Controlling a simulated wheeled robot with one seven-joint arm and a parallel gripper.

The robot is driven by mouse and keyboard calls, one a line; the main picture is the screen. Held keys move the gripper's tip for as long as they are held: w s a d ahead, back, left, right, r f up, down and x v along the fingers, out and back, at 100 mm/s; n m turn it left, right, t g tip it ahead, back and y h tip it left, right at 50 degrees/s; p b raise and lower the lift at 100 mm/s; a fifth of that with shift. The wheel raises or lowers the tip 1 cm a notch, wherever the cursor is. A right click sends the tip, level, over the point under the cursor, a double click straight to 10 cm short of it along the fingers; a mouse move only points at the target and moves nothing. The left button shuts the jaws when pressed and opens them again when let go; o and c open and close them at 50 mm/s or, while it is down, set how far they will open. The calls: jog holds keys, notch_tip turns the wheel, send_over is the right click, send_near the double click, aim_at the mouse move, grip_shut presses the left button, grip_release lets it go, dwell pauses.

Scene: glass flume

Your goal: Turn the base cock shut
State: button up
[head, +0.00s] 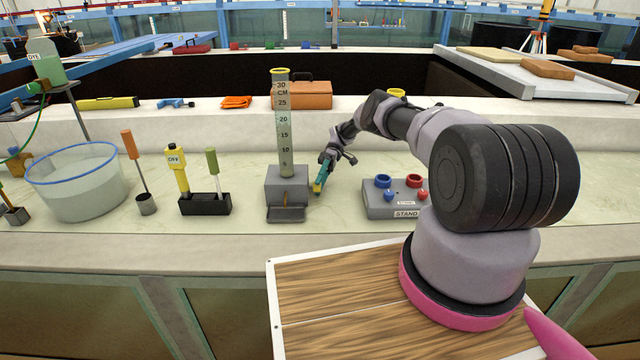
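A clear graduated column (283,135) with a yellow rim and a centimetre scale stands upright on a grey base block (287,182). A small brownish upright piece (286,198) shows on the block's front, above a low grey tray (287,214); it may be the base cock, but it is too small to tell its setting. My gripper (319,185) points down just right of the block, with a teal and yellow part at its end. A narrow gap seems to separate it from the block. I cannot tell whether the fingers are apart.
A grey stand (390,211) with blue and red knobs sits to the right. To the left are a black holder (205,204) with yellow and green handled tools, an orange-handled tool (131,146) in a cup, and a round water tub (80,190). An orange case (302,96) lies behind.

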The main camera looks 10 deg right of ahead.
jog(key=shift+r, duration=0.1)
notch_tip(320, 180, up, 10)
jog(key=shift+r, duration=0.1)
dwell(0.4)
jog(key=shift+s, duration=0.1)
